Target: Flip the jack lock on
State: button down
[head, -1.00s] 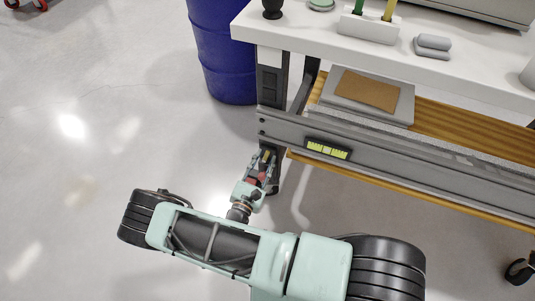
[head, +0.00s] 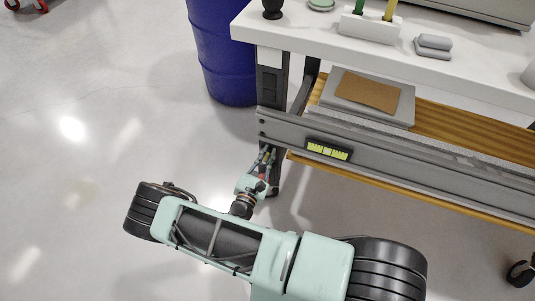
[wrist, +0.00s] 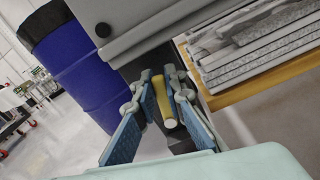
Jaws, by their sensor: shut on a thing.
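The jack lock is a short yellow lever (wrist: 163,103) on a dark part at the foot of the bench's corner leg, in the middle of the wrist view. My gripper (wrist: 161,88) has a blue-padded finger on each side of the lever and is shut on it. In the head view my gripper (head: 267,157) is low beside the dark bench leg (head: 270,85), below the grey rail. The lever is too small there to make out clearly, and its far end is hard to see in the wrist view.
The grey rail (head: 400,172) with a yellow-green label runs just above my gripper. A blue barrel (head: 226,60) stands behind the leg. A wooden lower shelf (head: 455,122) holds a grey slab.

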jog(key=shift+w+a+n, duration=0.1)
jog(key=shift+a+n, duration=0.2)
jog(key=shift+n, duration=0.4)
jog(key=shift+w+a+n, duration=0.1)
jog(key=shift+a+n, duration=0.15)
jog(key=shift+n, duration=0.45)
jog(key=c, duration=2)
grip_release()
jog(key=shift+o, duration=0.2)
jog(key=v, duration=1.2)
jog(key=shift+r, duration=0.1)
